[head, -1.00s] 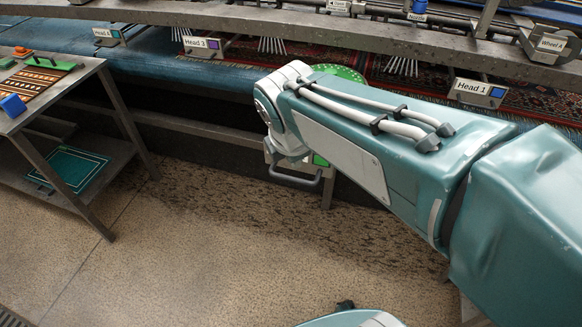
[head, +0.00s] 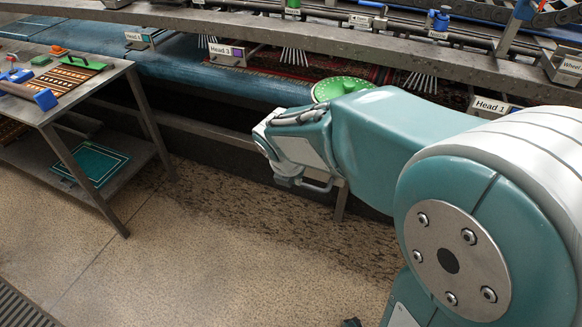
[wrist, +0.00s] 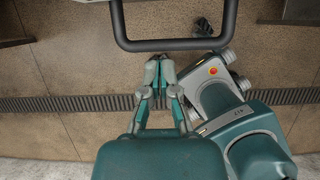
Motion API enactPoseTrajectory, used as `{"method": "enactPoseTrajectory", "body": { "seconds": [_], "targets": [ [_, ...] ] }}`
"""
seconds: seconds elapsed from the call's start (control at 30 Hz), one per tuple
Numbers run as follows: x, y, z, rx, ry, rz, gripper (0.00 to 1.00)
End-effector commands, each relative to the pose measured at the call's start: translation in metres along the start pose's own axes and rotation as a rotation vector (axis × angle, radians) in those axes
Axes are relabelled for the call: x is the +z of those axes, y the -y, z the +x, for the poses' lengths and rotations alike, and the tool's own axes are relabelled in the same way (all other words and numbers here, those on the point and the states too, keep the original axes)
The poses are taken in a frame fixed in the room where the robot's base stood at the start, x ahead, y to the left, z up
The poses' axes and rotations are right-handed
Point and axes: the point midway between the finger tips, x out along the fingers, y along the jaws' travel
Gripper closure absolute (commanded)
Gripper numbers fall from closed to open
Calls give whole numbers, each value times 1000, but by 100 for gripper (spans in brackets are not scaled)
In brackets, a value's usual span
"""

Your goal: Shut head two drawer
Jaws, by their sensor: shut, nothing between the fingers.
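My arm covers most of the drawer front and any Head 2 label. In the wrist view the dark U-shaped handle (wrist: 178,45) spans the upper middle. My gripper (wrist: 159,64) is shut and empty, its fingertips just below the handle bar in the picture. I cannot tell whether they touch it. How far the drawer stands out is not clear.
A Head 3 label (head: 226,52) and a Head 1 label (head: 491,105) flank the hidden stretch. A green disc (head: 335,88) lies behind my arm. A metal table (head: 118,70) with a lower shelf stands at the left. The floor (head: 200,260) in front is clear.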

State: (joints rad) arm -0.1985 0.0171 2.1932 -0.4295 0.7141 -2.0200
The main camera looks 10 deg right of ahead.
Motion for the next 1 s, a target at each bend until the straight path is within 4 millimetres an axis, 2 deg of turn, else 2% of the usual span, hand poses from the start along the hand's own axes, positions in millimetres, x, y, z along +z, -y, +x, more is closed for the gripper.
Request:
{"method": "enactPoseTrajectory", "body": {
  "seconds": [0.07, 0.23, 0.4, 0.83, 1.0],
  "targets": [
    [0, 1, 16, -3, -3, 1, 100],
    [24, 0, 25, -1, 0, 4, 100],
    [36, 0, 29, 0, 0, 3, 100],
    [39, 0, 30, 0, 1, 2, 100],
    [56, 0, 37, -1, 1, 5, 100]
  ]
}}
